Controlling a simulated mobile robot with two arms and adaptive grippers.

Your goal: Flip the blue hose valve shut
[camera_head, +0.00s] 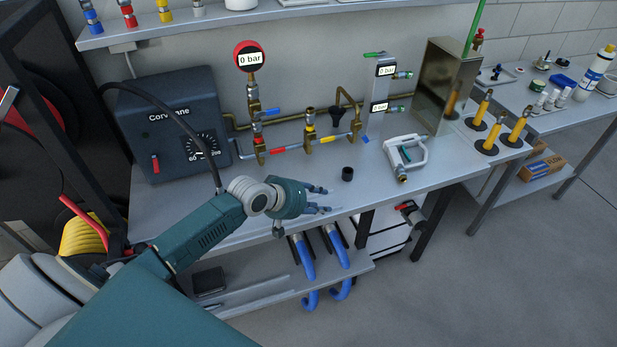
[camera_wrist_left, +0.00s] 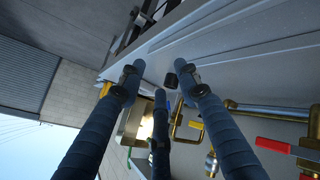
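A small blue lever (camera_head: 271,111) sticks out to the right from the brass valve column under the red gauge (camera_head: 250,57), which reads 0 bar. It lies beyond my left gripper, and its exact angle to the valve is too small to tell. Two blue hoses (camera_head: 304,258) hang below the bench's front edge. My left gripper (camera_head: 322,199) is near that edge, with its fingers spread and empty, apart from the valves. In the left wrist view the blue-grey fingers (camera_wrist_left: 158,78) stand apart with nothing between them. My right gripper is not in view.
A red lever (camera_head: 278,150) and a yellow lever (camera_head: 327,139) sit on the same brass piping. A black cup (camera_head: 347,173) stands just beyond my left gripper. A dark control box (camera_head: 170,125) is at left, a white frame (camera_head: 406,152) at right. The bench front is mostly bare.

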